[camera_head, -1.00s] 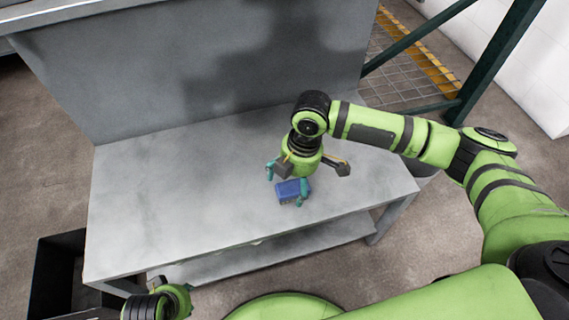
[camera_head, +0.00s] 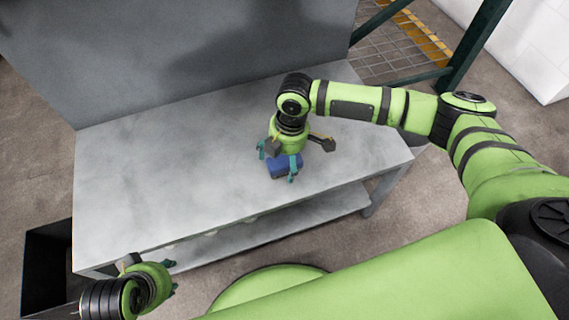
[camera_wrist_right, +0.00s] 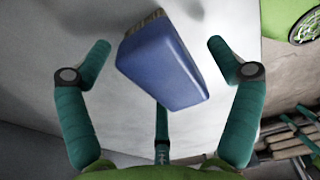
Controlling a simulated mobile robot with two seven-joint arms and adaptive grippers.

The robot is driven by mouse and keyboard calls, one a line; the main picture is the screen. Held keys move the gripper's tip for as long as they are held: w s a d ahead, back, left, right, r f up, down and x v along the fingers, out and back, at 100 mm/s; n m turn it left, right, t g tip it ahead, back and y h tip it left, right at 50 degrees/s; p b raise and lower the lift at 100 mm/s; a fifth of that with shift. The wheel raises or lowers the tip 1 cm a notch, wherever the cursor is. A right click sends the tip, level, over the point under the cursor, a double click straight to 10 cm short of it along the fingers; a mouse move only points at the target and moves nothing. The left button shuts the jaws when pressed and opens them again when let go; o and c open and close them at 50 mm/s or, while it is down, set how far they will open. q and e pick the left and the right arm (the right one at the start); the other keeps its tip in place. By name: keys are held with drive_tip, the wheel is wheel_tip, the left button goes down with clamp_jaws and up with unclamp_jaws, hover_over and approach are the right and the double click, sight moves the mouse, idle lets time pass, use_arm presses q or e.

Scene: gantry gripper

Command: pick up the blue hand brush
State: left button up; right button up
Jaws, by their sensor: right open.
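The blue hand brush (camera_head: 284,168) lies on the grey table (camera_head: 150,190), near its front edge. In the right wrist view the brush (camera_wrist_right: 165,65) shows its blue body, with tan bristles at the top edge. My right gripper (camera_head: 278,162) is over the brush, fingers pointing down. In the right wrist view its teal fingers (camera_wrist_right: 158,55) are spread wide, one on each side of the brush with visible gaps, and a third finger is partly hidden behind it. My left gripper (camera_head: 172,277) is low at the front left, away from the brush; its fingers are mostly hidden.
A tall grey panel (camera_head: 190,60) stands along the table's back. A lower shelf (camera_head: 270,238) runs under the tabletop. A black open bin (camera_head: 45,270) stands on the floor at the left. The table's left half is clear. A dark green frame post (camera_head: 485,45) stands at the right.

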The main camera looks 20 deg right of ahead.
drive_tip(key=shift+f+p, duration=0.25)
drive_tip(key=shift+p, duration=0.15)
idle(0.7)
drive_tip(key=c, duration=1.3)
